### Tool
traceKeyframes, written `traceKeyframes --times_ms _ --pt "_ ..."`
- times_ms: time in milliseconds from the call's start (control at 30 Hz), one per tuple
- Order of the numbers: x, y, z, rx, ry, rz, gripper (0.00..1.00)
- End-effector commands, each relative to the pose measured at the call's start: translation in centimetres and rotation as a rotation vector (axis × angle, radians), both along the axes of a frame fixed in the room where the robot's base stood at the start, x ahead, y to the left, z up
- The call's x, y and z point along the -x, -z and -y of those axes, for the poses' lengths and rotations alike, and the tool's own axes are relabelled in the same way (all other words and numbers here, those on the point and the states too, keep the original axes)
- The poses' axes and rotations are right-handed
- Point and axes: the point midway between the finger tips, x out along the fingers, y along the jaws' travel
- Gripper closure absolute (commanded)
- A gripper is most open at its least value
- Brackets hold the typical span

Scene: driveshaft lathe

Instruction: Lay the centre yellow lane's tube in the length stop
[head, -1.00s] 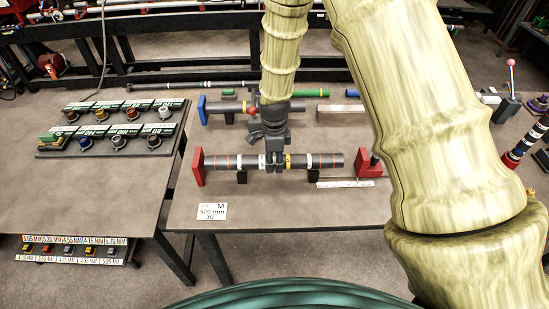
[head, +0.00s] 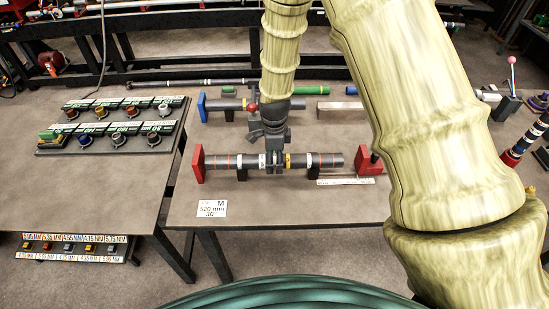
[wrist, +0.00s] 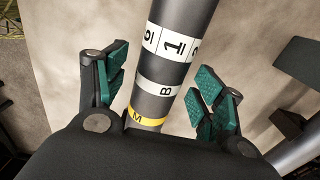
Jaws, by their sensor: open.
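The grey tube (head: 222,161) with white, red and yellow bands lies level across dark rests between the red end plate (head: 198,164) and the red block (head: 369,163) of the length stop. Its left end is at or very near the plate; a gap shows between its right end and the block. My gripper (head: 275,163) is down at the tube's middle. In the wrist view my gripper (wrist: 158,88) is open, its green pads standing apart on either side of the tube (wrist: 178,55). White printed bands and a yellow band marked M show there.
A card (head: 212,208) reading M, 520 mm, lies at the table's front left. A similar stand with a blue plate (head: 202,107) and a grey tube is behind. A panel of knobs (head: 110,130) is on the left table. My arm hides part of the right side.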

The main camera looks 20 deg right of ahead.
Motion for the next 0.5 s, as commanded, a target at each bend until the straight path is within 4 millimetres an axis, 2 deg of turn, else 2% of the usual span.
traceKeyframes --times_ms 233,500 --pt "0.0 -0.6 0.0 0.000 0.001 0.000 0.31" --pt "-0.1 -4.4 0.0 0.001 0.000 0.002 0.31"
